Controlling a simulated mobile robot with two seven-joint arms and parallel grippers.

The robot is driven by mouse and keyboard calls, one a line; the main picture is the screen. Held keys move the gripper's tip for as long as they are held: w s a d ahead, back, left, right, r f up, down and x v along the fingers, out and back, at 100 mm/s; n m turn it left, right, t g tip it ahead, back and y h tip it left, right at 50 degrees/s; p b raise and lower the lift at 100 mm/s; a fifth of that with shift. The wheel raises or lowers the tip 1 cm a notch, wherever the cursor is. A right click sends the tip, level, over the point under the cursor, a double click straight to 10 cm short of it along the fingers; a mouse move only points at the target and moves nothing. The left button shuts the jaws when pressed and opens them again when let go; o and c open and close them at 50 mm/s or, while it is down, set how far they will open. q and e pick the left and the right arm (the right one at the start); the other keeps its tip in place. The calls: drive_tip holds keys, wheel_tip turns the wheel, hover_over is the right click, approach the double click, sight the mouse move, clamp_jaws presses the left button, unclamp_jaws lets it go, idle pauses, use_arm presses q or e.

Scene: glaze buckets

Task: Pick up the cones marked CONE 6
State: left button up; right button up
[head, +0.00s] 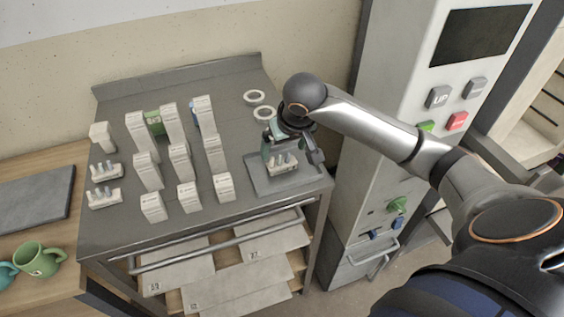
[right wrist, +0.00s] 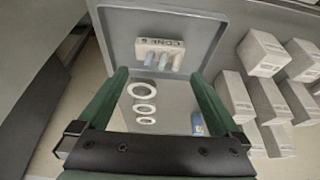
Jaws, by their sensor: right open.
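A pale block of small cones stands on a grey tray (head: 262,185) at the right of the grey worktop. In the right wrist view this cone block (right wrist: 160,44) has a label that seems to read CONE 6, with several blue-grey and pale cones along one side. It also shows in the head view (head: 281,170). My right gripper (head: 290,152) is open and empty over the tray. In the right wrist view its green fingers (right wrist: 158,78) are apart, and the cone block lies beyond the tips, between their lines. My left gripper is not in view.
Two similar cone blocks (head: 105,171) (head: 104,198) stand at the worktop's left. Several white boxes (head: 180,160) stand in rows at mid-worktop. White rings (head: 254,98) lie behind the tray. A tall control cabinet (head: 400,110) stands at the right. A green mug (head: 38,260) stands lower left.

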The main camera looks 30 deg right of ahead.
sight(282, 154)
drive_tip(key=x, duration=0.4)
drive_tip(key=shift+w+d+f, duration=0.1)
drive_tip(key=shift+d+f, duration=0.05)
drive_tip(key=shift+f, duration=0.2)
drive_tip(key=c, duration=1)
drive_tip(key=shift+r, duration=0.1)
